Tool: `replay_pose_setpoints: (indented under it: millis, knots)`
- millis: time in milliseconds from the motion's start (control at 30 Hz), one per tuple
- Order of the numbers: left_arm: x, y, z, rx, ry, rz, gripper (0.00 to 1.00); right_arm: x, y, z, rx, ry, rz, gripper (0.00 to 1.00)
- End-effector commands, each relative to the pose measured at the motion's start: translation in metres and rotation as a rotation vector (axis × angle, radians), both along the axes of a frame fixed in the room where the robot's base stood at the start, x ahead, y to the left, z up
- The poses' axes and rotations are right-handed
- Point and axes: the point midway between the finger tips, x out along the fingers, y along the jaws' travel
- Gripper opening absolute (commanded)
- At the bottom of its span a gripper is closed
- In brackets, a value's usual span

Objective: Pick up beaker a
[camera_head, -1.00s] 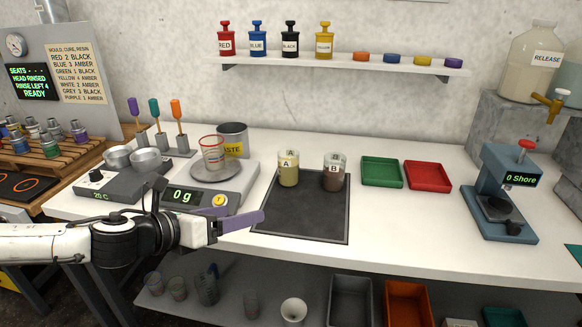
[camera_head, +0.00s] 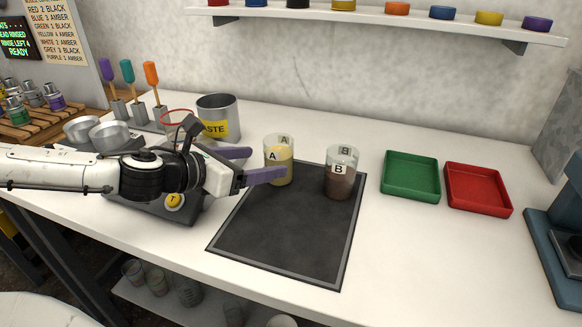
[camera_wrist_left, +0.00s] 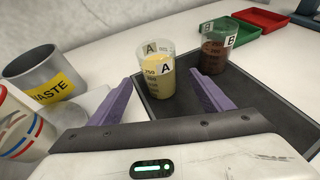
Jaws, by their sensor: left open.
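Beaker A (camera_head: 279,160) is a clear beaker of pale yellow liquid with an A label, upright on the black mat (camera_head: 284,244) at its back left. It also shows in the left wrist view (camera_wrist_left: 156,78), ahead of and between my fingers. My left gripper (camera_head: 258,164) is open, its purple fingers pointing at beaker A. In the head view the near finger overlaps the beaker's lower left edge. In the wrist view the left gripper (camera_wrist_left: 165,98) holds nothing. My right gripper is not in view.
Beaker B (camera_head: 341,173), with dark brown liquid, stands just right of beaker A. A waste can (camera_head: 219,118) and a red-rimmed beaker (camera_wrist_left: 18,124) are left. Green (camera_head: 410,176) and red (camera_head: 478,189) trays lie to the right. The front of the mat is clear.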

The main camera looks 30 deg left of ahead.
Motion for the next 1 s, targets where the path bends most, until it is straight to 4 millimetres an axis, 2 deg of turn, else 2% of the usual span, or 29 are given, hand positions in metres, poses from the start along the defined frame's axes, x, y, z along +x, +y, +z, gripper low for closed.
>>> replay_pose_setpoints:
  millis: [33,100,400,533,767,1000]
  knots:
    - [0.0,0.0,-0.01,0.0,0.0,0.0,0.73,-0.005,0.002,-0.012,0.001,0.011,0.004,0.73]
    - [0.001,0.0,-0.014,-0.001,-0.001,0.0,0.73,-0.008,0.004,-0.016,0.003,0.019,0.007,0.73]
    - [0.028,-0.005,-0.021,-0.008,-0.002,0.002,0.73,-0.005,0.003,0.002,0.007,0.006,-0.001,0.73]
    - [0.041,-0.006,-0.027,-0.005,-0.002,0.003,0.73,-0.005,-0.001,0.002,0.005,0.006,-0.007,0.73]
    - [0.052,-0.008,-0.032,-0.003,-0.002,0.001,0.73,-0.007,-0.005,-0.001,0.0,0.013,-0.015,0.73]
    - [0.083,-0.013,-0.044,-0.005,-0.002,0.002,0.73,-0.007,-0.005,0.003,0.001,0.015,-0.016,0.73]
